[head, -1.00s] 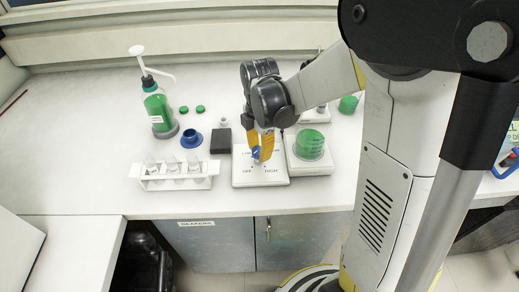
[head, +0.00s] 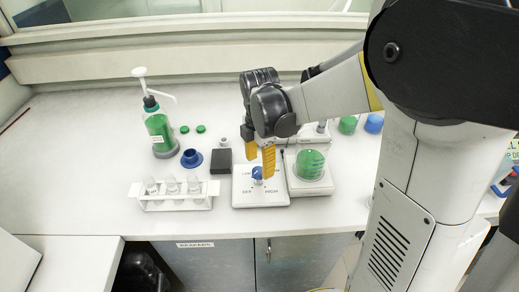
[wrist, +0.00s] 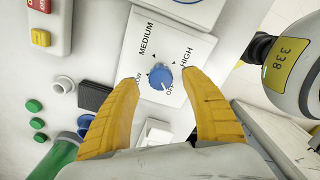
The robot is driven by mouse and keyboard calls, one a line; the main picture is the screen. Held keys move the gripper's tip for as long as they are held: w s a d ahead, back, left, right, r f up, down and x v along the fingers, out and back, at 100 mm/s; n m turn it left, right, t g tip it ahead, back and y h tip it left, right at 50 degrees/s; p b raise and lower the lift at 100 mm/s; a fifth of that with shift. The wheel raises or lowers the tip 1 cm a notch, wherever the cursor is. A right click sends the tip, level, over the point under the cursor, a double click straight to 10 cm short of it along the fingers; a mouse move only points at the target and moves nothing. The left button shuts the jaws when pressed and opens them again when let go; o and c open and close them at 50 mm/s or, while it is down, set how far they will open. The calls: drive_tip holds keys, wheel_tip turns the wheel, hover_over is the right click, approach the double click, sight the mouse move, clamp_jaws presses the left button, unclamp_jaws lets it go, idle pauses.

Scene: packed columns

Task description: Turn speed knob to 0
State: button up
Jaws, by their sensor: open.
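The blue speed knob (head: 257,173) sits on a white control plate (head: 242,198) on the bench. In the wrist view the knob (wrist: 160,77) is surrounded by the labels LOW, MEDIUM, HIGH and OFF. A small pale mark on its face lies on the side toward OFF, but its exact pointing is hard to tell. My gripper (head: 260,162) points down over the knob with its yellow fingers apart. In the wrist view the open fingers (wrist: 162,84) lie on either side of the knob, with gaps between them and it. It holds nothing.
A dark block (head: 220,161) stands just left of the plate. A balance with a green-filled dish (head: 310,165) stands just right. A rack of glass vessels (head: 173,203), a blue funnel-like piece (head: 191,158) and a green bottle (head: 160,135) are farther left. The bench front left is clear.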

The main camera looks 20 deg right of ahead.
sight(260, 170)
wheel_tip(260, 170, up, 9)
drive_tip(key=shift+s, duration=0.1)
idle(0.5)
